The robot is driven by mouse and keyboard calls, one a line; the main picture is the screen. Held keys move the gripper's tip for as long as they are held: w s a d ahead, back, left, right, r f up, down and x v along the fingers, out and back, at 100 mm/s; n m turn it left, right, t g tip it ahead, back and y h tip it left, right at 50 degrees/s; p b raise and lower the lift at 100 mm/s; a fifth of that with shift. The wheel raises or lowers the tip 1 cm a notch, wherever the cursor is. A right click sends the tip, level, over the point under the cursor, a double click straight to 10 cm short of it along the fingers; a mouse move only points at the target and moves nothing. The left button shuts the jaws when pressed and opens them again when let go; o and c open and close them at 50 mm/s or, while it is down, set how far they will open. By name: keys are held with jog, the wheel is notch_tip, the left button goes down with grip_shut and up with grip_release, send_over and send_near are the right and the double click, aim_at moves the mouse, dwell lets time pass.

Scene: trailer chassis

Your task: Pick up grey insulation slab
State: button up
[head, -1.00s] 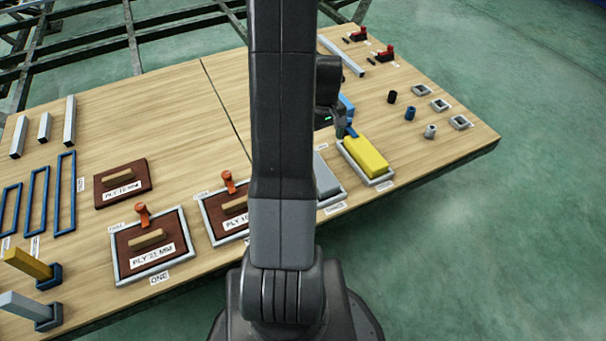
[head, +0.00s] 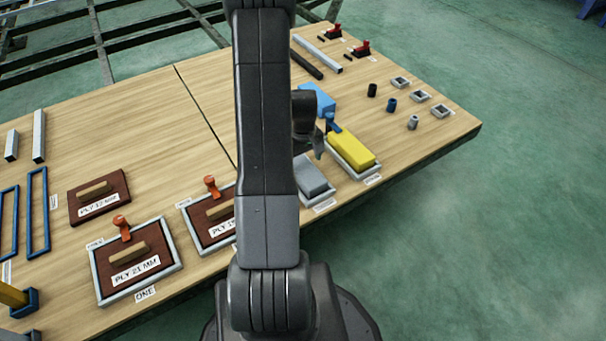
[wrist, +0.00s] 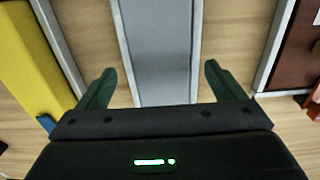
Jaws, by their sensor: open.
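The grey insulation slab (head: 311,178) lies in a light grey tray (head: 325,199) near the front edge of the table, partly hidden by my arm in the head view. In the wrist view the slab (wrist: 158,50) runs up the middle of the picture. My gripper (wrist: 158,80) is open, with one green finger to each side of the slab's line and nothing between them that it grips. In the head view my gripper (head: 318,146) shows beside my arm, close to the far end of the slab. Its height above the slab is hard to tell.
A yellow slab (head: 352,146) lies in its own tray just right of the grey one, and it shows at left in the wrist view. A blue block (head: 317,98) sits behind. Framed brown plywood panels (head: 139,268) lie to the left.

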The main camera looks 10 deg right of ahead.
aim_at(303, 167)
notch_tip(303, 167, down, 4)
jog(key=shift+r+b, duration=0.15)
jog(key=shift+b, duration=0.3)
jog(key=shift+r, duration=0.1)
jog(key=c, duration=1.1)
